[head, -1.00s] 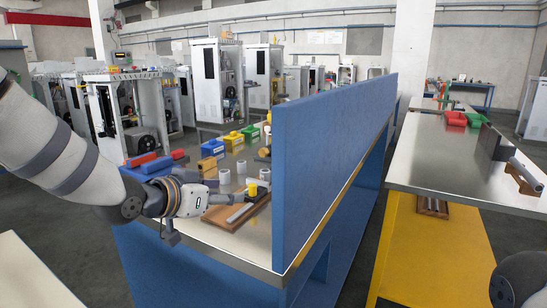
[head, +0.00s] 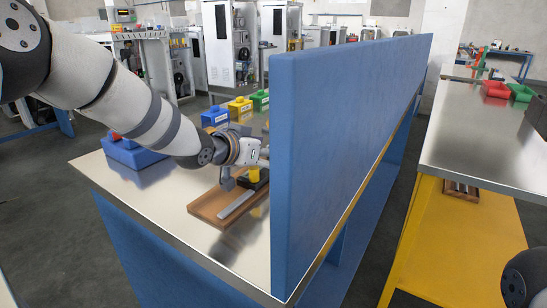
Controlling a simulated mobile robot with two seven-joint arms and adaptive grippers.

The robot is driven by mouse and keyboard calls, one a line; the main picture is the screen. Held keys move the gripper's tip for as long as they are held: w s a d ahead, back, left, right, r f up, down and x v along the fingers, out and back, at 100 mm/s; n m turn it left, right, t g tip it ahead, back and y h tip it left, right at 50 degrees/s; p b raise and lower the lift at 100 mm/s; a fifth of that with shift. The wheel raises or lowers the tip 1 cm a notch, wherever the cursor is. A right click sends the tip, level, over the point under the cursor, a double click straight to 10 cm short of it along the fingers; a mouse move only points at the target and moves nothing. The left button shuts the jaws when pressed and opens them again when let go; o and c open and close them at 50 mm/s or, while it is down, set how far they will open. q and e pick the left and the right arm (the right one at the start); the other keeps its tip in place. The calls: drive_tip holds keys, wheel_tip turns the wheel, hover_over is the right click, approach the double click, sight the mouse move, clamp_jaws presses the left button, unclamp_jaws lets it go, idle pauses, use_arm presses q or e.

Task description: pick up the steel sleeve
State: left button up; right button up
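I cannot pick out a steel sleeve for certain. A grey metal bar (head: 238,206) lies in a brown wooden tray (head: 205,209) on the steel-topped table. A black piece with a yellow part (head: 254,176) sits at the tray's far end. The several short pale cylinders seen earlier are now out of sight, with my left arm across that area. My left gripper (head: 262,155) appears above the far end of the tray, beside the blue panel. Its fingers are not clearly visible. My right gripper is out of view; only a dark arm part shows at the lower right.
A tall blue panel (head: 340,130) stands along the table's right side and hides what is behind it. Blue (head: 215,116), yellow (head: 240,106) and green (head: 260,100) bins stand further back. A second steel-topped table (head: 470,150) is at right, across a gap.

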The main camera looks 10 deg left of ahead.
use_arm(q)
drive_tip(key=shift+w+d+f, duration=0.2)
drive_tip(key=shift+w+f, duration=0.15)
drive_tip(key=shift+w, duration=0.1)
drive_tip(key=shift+r, duration=0.2)
clamp_jaws()
